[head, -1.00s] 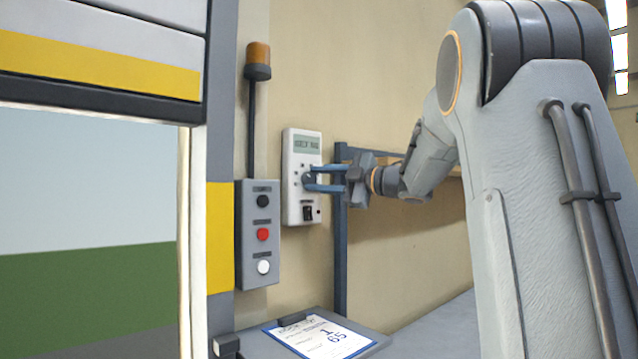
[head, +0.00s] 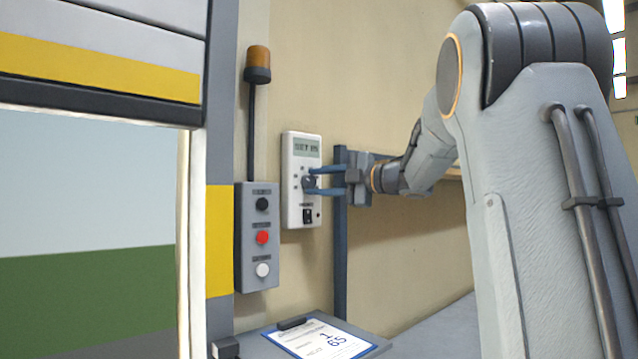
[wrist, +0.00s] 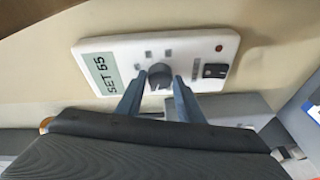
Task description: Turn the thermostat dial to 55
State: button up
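The thermostat (head: 301,216) is a white upright panel on the wall. Its display (head: 306,147) is hard to read in the head view; in the wrist view the display (wrist: 100,74) seems to read SET 65. The dark round dial (head: 308,183) is in the panel's middle and shows in the wrist view (wrist: 160,75). My gripper (head: 311,181) reaches in from the right with one blue finger above the dial and one below. In the wrist view the fingers (wrist: 160,82) are on either side of the dial and look closed against it.
A black switch (head: 307,215) is below the dial. A grey box (head: 258,275) with black, red and white buttons is left of the thermostat, under an orange beacon (head: 258,62). A blue-grey post (head: 341,250) stands to the right. A clipboard (head: 318,340) lies below.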

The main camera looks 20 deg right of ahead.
jog(key=o, duration=0.3)
jog(key=b+v, duration=0.1)
jog(key=v, duration=0.6)
jog(key=shift+s+d, duration=0.2)
jog(key=shift+s, duration=0.15)
